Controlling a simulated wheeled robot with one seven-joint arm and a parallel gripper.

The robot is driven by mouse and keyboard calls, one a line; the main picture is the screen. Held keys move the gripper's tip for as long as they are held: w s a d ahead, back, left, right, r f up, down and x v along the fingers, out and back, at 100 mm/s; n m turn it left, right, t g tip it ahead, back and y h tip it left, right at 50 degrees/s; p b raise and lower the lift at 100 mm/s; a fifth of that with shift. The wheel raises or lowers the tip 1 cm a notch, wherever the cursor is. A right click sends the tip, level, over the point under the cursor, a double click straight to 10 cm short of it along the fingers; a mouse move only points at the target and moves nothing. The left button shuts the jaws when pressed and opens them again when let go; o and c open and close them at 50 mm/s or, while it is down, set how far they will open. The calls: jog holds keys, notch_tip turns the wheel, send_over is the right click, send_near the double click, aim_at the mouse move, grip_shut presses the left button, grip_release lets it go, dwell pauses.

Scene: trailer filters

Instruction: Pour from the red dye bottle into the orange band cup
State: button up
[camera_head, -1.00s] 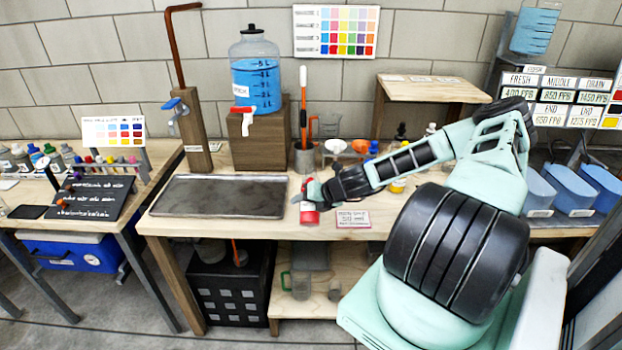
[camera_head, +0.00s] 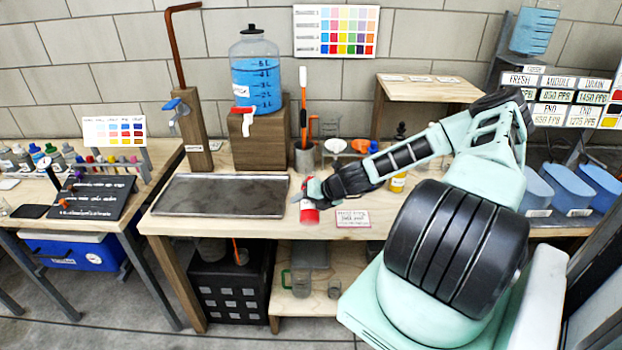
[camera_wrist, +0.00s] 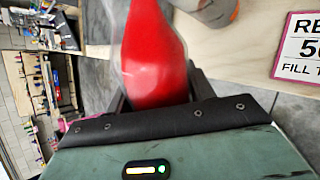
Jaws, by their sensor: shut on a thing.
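The red dye bottle (camera_wrist: 152,55) is between the fingers of my gripper (camera_wrist: 160,95) in the wrist view, and the gripper is shut on it. In the head view, the red of the bottle (camera_head: 310,215) shows just below my gripper (camera_head: 318,192), near the front edge of the bench. A grey cup with an orange band (camera_wrist: 210,8) is partly in the wrist view, at the top edge just right of the bottle. I cannot tell whether bottle and cup touch, or whether any dye is flowing. The cup is hard to make out in the head view.
A label card (camera_head: 353,219) lies on the bench right of the bottle. A metal tray (camera_head: 222,196) lies to the left. A water jug (camera_head: 256,75) stands on a wooden block behind. Funnels (camera_head: 336,146) and small bottles stand behind my arm.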

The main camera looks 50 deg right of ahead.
jog(key=shift+s+a+r+m+g+y+p, duration=0.1)
jog(key=shift+s+a+m+g+y+p, duration=0.15)
jog(key=shift+g+y+p, duration=0.6)
dwell(1.7)
jog(key=shift+w+d+r+m+p, duration=0.2)
jog(key=shift+r+p, duration=0.25)
jog(key=shift+p, duration=1.3)
dwell(0.5)
